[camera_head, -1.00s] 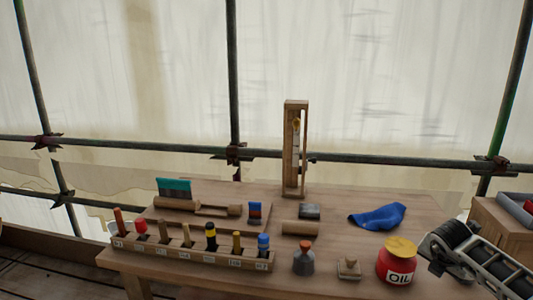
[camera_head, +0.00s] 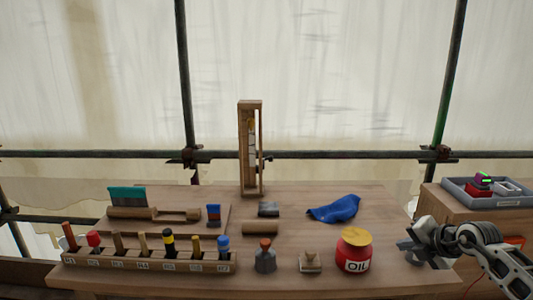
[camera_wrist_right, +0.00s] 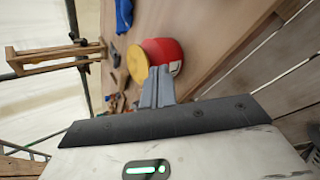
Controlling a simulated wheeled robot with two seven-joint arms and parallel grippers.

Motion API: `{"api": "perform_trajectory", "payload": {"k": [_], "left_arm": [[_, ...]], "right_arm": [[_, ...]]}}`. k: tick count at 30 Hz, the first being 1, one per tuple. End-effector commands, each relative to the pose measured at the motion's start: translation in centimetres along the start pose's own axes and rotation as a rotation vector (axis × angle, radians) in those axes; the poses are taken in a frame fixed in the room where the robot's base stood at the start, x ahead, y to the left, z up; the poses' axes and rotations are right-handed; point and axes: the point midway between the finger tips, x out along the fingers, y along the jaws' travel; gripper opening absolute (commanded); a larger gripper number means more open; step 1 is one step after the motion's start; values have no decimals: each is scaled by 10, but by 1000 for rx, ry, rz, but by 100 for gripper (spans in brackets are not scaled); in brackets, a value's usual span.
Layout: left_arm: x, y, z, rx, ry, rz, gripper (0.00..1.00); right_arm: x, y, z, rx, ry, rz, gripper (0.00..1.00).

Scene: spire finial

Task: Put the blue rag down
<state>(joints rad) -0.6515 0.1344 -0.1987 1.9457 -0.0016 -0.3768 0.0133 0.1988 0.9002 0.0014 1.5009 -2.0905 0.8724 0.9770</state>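The blue rag (camera_head: 335,208) lies crumpled on the wooden workbench (camera_head: 385,275), behind the red oil pot. Part of it also shows at the top of the right wrist view (camera_wrist_right: 123,15). My right gripper (camera_head: 408,250) is at the bench's right end, to the right of the oil pot and apart from the rag. In the right wrist view its fingers (camera_wrist_right: 157,88) look closed together, with nothing seen between them. My left gripper is not in view.
The red oil pot (camera_head: 354,252) with a yellow top stands close to my right gripper. A labelled rack (camera_head: 150,262) of tools lines the front left. A wooden frame (camera_head: 250,150) stands at the back. A grey tray (camera_head: 500,190) sits on a crate at right.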

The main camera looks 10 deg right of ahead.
Motion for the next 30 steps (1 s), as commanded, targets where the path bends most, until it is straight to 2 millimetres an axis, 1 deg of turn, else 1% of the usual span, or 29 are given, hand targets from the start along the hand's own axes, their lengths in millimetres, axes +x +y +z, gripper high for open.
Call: {"api": "perform_trajectory", "payload": {"k": [1, 2, 3, 5, 6, 8, 9, 11, 12, 14, 15, 18, 21, 24, 26, 27, 29, 30], "left_arm": [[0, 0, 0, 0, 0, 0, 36], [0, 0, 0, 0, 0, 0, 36], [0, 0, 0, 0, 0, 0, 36], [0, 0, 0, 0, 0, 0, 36], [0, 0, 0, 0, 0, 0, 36], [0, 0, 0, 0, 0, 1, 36], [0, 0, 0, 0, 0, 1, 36], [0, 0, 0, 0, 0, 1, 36], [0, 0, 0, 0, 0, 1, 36], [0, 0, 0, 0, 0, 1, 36], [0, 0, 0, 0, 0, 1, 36], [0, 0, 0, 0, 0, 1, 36], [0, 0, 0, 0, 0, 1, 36], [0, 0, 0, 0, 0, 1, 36], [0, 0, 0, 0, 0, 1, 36], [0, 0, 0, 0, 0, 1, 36], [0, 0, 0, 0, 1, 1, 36], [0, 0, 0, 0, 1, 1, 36]], "right_arm": [[-1, 18, -5, 23, 27, 97, 0], [-3, 30, -7, 40, 41, 159, 0], [-6, 47, -9, 67, 55, 248, 0], [-14, 72, -7, 125, 62, 387, 0], [-21, 88, -3, 172, 58, 477, 0], [-33, 107, 8, 255, 36, 599, 0], [-41, 117, 17, 317, 13, 671, 0], [-51, 126, 34, 420, -31, 760, 0], [-57, 128, 46, 494, -64, 806, 0], [-64, 128, 63, 606, -119, 853, 0], [-66, 124, 74, 679, -154, 869, 0], [-67, 110, 95, 849, -231, 871, 0], [-63, 92, 108, 996, -288, 833, 0], [-56, 73, 113, 1125, -329, 769, 0], [-50, 61, 114, 1198, -345, 720, 0], [-41, 52, 103, 1229, -337, 685, 0], [-26, 40, 79, 1241, -306, 651, 0], [-17, 33, 63, 1252, -288, 628, 0]]}}
